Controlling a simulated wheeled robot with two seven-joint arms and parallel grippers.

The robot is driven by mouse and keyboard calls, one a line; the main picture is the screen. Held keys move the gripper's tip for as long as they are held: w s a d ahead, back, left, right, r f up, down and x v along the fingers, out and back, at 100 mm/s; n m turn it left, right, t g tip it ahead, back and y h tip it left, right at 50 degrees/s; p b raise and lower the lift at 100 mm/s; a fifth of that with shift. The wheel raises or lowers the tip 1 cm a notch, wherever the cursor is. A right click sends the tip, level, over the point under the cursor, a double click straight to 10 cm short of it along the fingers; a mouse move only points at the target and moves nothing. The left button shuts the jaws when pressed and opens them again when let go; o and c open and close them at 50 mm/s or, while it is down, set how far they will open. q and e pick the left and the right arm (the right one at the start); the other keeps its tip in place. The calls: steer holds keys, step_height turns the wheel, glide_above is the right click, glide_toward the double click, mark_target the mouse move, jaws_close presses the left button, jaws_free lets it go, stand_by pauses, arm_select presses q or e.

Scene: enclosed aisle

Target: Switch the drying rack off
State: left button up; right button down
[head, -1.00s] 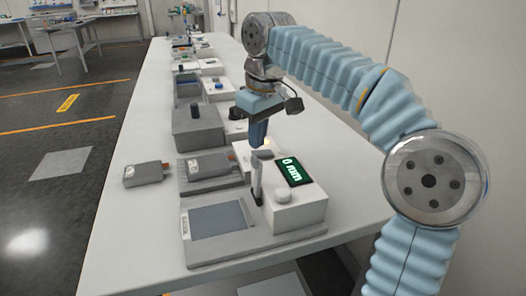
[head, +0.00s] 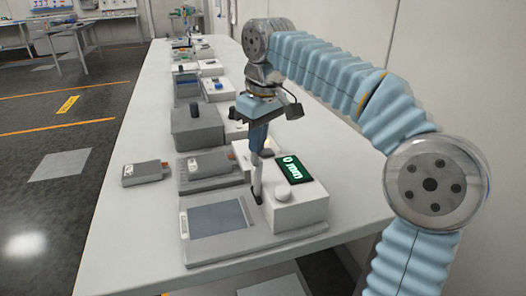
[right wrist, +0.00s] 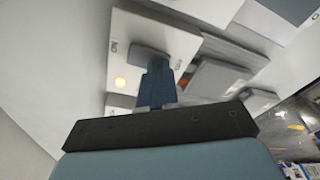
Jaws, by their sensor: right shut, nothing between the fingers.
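A white control box (head: 241,150) stands behind the box with the green display, joined to a grey base (head: 212,181) that carries a grey block with a brown end. I take this to be the drying rack, though no name is readable. Contact is unclear. My left gripper is out of view.
In front stands a white box with a green display (head: 294,169) and a knob, beside a grey plate (head: 216,218). A loose grey block (head: 146,173) lies at the table's left. Several more devices line the table behind. A wall runs along the right.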

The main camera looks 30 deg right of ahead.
steer(key=shift+f, duration=0.15)
step_height(320, 180, up, 3)
steer(key=p, duration=0.2)
steer(key=shift+f+p, duration=0.15)
steer(key=shift+p, duration=0.2)
steer(key=shift+r, duration=2.15)
